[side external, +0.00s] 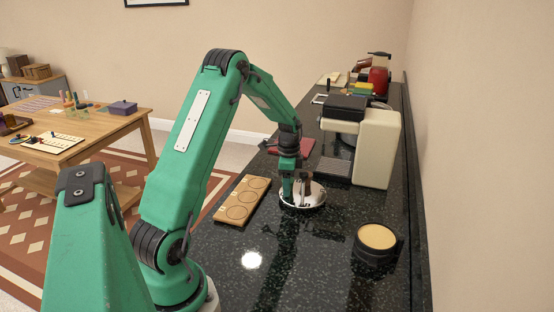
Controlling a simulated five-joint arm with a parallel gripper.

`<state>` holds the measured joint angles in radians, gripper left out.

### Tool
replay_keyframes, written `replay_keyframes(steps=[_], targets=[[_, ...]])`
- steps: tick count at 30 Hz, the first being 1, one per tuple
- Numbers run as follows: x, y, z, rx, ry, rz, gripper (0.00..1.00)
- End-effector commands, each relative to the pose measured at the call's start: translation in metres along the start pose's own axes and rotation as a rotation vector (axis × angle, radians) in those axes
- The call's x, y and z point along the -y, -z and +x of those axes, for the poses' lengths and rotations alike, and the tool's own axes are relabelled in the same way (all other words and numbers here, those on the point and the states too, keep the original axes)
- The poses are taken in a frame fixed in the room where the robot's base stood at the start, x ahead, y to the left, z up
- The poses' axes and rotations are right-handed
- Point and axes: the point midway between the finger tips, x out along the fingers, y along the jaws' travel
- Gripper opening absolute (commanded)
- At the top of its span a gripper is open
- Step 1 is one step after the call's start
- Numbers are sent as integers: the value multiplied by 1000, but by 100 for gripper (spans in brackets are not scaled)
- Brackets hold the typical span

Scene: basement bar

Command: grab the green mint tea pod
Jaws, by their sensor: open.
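My gripper (298,194) points down, low over a shiny round metal dish (318,204) on the dark speckled counter. Its jaws are open, with the tips at or just inside the dish. A small dark brown shape shows by the fingers; I cannot tell whether it is a finger or something in the dish. I cannot make out a green mint tea pod; the gripper covers part of the dish, and my arm is a similar green.
A wooden tray (243,217) with three round recesses lies left of the dish. A cream and black coffee machine (376,150) stands behind it on the right. A black round container (376,251) with a tan top sits front right, near the wall.

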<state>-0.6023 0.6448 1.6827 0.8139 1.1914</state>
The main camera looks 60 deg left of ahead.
Motion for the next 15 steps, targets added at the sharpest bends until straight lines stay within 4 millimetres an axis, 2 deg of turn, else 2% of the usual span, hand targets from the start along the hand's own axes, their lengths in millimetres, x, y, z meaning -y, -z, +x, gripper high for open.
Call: replay_keyframes(steps=[7, 14, 15], targets=[[0, 0, 0, 0, 0, 0, 60], [0, 0, 0, 0, 0, 0, 15], [0, 0, 0, 0, 0, 0, 14]])
